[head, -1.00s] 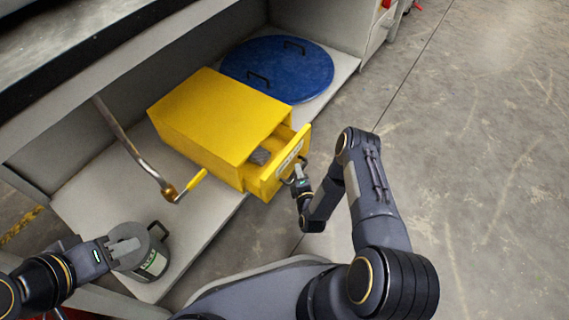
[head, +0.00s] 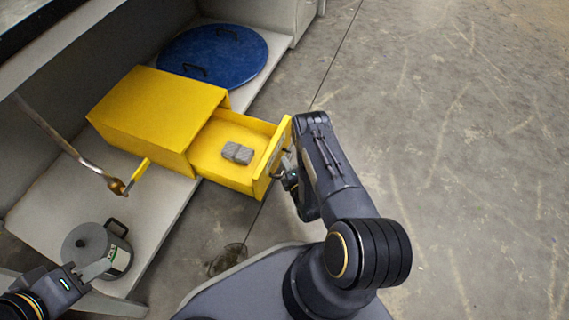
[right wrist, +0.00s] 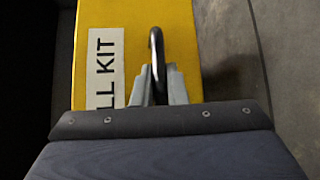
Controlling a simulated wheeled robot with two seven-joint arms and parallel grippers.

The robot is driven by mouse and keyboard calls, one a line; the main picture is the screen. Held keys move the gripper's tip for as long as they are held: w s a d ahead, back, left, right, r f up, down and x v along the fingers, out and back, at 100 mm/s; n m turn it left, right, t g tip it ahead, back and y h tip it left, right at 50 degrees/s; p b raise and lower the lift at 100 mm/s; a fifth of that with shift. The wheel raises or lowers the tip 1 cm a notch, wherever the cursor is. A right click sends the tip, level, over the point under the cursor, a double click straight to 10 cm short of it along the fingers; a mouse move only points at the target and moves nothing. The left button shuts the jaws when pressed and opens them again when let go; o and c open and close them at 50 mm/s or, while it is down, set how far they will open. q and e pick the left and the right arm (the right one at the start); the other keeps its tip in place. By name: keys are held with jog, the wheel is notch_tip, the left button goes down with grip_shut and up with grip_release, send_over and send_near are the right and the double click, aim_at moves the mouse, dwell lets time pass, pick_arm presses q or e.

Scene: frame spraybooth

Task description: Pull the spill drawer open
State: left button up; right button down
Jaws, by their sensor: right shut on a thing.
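The yellow spill drawer (head: 222,166) stands well out of its yellow housing (head: 155,108) on the low shelf. A grey block-like bundle (head: 238,153) lies inside it. My right gripper (head: 288,172) is at the drawer front, shut on its dark handle. In the right wrist view the fingers (right wrist: 158,88) close around the handle (right wrist: 156,50), beside a white label (right wrist: 105,70) reading "LL KIT". My left gripper (head: 99,268) is at the lower left, by the grey lidded can (head: 88,243); its fingertips overlap the can, and I cannot tell whether they are open or touching it.
A blue round lid (head: 212,56) with black handles lies on the shelf (head: 42,205) behind the housing. A bent metal pipe with a yellow lever (head: 140,170) hangs left of the housing. The concrete floor (head: 450,150) to the right is clear.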

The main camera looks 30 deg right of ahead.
jog(key=shift+a, duration=0.1)
jog(key=c, duration=1.5)
grip_release()
jog(key=shift+o, duration=0.2)
jog(key=s+r+p, duration=0.1)
jog(key=s+p, duration=0.2)
jog(key=s, duration=0.4)
jog(key=shift+s+a, duration=0.35)
jog(key=shift+a, duration=0.1)
